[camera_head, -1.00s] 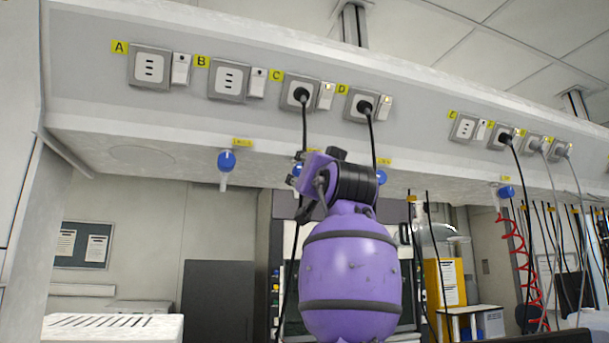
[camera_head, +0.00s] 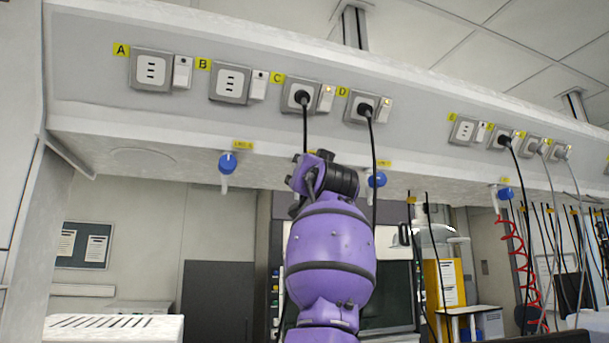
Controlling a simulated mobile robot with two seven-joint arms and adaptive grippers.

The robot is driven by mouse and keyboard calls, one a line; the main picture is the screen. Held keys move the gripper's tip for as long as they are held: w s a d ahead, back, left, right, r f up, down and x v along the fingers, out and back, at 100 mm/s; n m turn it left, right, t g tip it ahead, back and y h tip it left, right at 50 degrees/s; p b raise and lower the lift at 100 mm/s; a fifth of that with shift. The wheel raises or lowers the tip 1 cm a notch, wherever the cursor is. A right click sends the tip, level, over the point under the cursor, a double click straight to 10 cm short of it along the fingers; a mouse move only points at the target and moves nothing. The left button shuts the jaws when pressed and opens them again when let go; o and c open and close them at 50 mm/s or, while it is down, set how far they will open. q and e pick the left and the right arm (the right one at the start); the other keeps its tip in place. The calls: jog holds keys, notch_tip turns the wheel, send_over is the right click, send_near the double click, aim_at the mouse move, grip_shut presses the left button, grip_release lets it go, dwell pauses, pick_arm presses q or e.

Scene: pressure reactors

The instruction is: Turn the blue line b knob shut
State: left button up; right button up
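Blue knobs hang in a row under the overhead shelf: one at the left (camera_head: 227,162), one just right of my purple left arm (camera_head: 330,245), and one farther right (camera_head: 505,194). Each has a small yellow tag, too small to read. In the earlier frame another blue knob shows between the first two; my arm now covers that spot. My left arm reaches up to the shelf's underside, its wrist end close below it. The gripper fingers are hidden behind the arm, so contact and opening do not show. My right gripper is out of view.
The shelf front (camera_head: 90,80) carries sockets lettered A, B, C and D, with black cables hanging from C and D. The D cable (camera_head: 374,190) passes close beside my arm. A red coiled hose (camera_head: 522,250) hangs at the right. The space left of my arm is open.

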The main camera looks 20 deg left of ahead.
pick_arm(q)
jog(key=shift+f, duration=0.1)
jog(key=c, duration=0.4)
